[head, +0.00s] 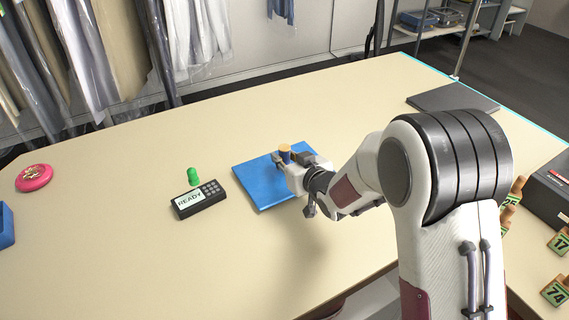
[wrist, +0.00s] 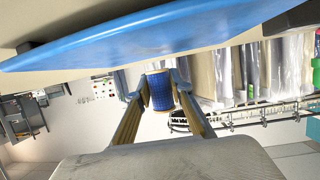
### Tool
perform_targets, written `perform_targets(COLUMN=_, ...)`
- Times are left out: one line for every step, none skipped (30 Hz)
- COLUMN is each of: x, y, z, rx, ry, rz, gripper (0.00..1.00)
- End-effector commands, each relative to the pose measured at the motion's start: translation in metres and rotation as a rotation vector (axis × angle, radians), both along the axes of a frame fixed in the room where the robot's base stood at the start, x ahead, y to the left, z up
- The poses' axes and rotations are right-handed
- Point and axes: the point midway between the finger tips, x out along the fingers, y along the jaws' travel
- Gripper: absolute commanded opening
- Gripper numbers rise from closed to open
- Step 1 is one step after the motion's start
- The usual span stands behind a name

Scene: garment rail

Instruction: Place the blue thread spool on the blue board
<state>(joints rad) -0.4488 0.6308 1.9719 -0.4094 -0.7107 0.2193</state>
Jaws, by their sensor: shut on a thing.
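The blue board (head: 257,186) lies flat on the beige table near its middle. The blue thread spool (wrist: 160,92) is between the two fingertips of my gripper (wrist: 160,90) in the wrist view. Its tan end (head: 285,148) shows at the fingertips in the head view. My gripper (head: 292,160) is shut on the spool over the board's right part. The spool's lower end is hidden in the head view.
A dark keypad device reading READY (head: 198,199) lies left of the board, with a green piece (head: 193,175) behind it. A pink round object (head: 33,177) is at the far left. A dark flat slab (head: 452,98) is at the back right. Numbered tags (head: 556,291) lie right.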

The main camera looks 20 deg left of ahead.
Motion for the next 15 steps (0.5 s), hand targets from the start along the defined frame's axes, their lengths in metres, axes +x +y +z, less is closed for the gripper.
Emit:
perform_targets(x=0.0, y=0.0, z=-0.006, rx=-0.001, ry=0.001, rz=0.0, gripper=0.06)
perform_targets(x=0.0, y=0.0, z=-0.009, rx=-0.001, ry=0.001, rz=0.0, gripper=0.06)
perform_targets(x=0.0, y=0.0, z=-0.013, rx=0.0, ry=0.001, rz=0.0, gripper=0.06)
perform_targets(x=0.0, y=0.0, z=-0.016, rx=-0.001, ry=0.002, rz=0.0, gripper=0.06)
perform_targets(x=0.0, y=0.0, z=-0.018, rx=-0.001, ry=0.002, rz=0.0, gripper=0.06)
perform_targets(x=0.0, y=0.0, z=-0.02, rx=0.0, ry=0.001, rz=0.0, gripper=0.06)
perform_targets(x=0.0, y=0.0, z=-0.021, rx=0.001, ry=0.001, rz=0.0, gripper=0.06)
perform_targets(x=0.0, y=0.0, z=-0.022, rx=0.001, ry=0.0, rz=0.0, gripper=0.06)
perform_targets(x=0.0, y=0.0, z=-0.022, rx=0.001, ry=-0.001, rz=0.0, gripper=0.06)
perform_targets(x=0.0, y=0.0, z=-0.023, rx=0.001, ry=-0.001, rz=0.0, gripper=0.06)
perform_targets(x=0.0, y=0.0, z=-0.023, rx=0.001, ry=-0.001, rz=0.0, gripper=0.06)
perform_targets(x=0.0, y=0.0, z=-0.023, rx=0.001, ry=-0.001, rz=0.0, gripper=0.06)
perform_targets(x=0.0, y=0.0, z=-0.023, rx=0.001, ry=-0.001, rz=0.0, gripper=0.06)
perform_targets(x=0.0, y=0.0, z=-0.023, rx=0.001, ry=-0.001, rz=0.0, gripper=0.06)
perform_targets(x=0.0, y=0.0, z=-0.023, rx=0.001, ry=-0.001, rz=0.0, gripper=0.06)
